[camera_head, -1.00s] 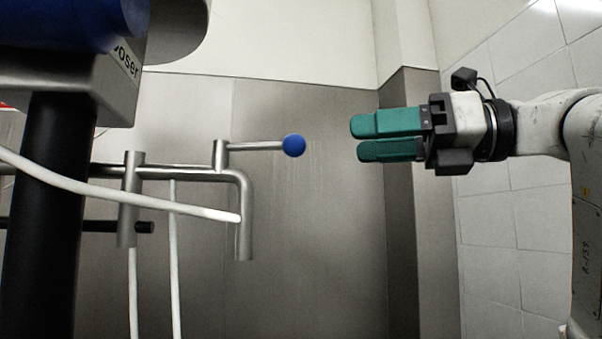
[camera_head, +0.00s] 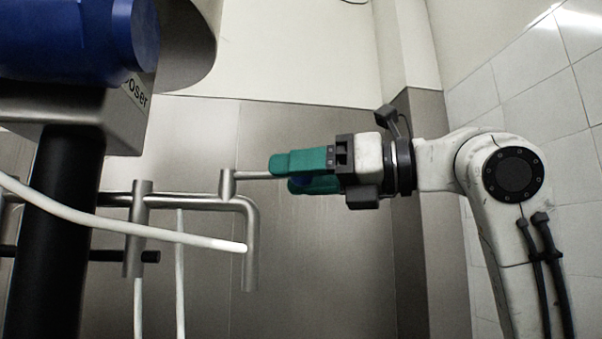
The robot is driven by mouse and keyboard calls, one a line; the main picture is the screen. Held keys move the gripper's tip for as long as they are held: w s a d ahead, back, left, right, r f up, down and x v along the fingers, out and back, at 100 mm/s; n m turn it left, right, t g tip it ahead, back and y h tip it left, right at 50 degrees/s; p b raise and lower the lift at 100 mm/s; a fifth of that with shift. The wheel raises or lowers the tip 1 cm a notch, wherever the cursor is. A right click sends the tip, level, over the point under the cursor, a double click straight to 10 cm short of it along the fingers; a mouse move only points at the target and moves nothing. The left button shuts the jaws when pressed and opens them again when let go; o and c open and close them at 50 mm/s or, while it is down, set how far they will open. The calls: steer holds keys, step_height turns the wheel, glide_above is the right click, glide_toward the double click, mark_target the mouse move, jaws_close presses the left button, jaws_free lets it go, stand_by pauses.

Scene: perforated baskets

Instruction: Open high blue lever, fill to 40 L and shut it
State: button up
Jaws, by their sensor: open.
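The lever (camera_head: 252,175) is a thin metal rod that sticks out to the right from a short upright post (camera_head: 227,185) on the steel pipe. Its blue ball knob (camera_head: 297,185) is mostly hidden behind the green fingers; a bit of blue shows between them. My gripper (camera_head: 295,172) is open, with its two green fingers pointing left around the knob. I cannot tell whether a finger touches it. The pipe's spout (camera_head: 250,260) bends down at its right end. No volume reading is visible.
A blue cylinder (camera_head: 70,40) on a grey housing and black column (camera_head: 50,240) stands at the left. A white hose (camera_head: 130,228) crosses in front of the pipe. Steel panels (camera_head: 330,260) stand behind, with tiled wall at right.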

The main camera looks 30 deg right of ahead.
steer(key=shift+c, duration=0.2)
jaws_close()
stand_by(0.3)
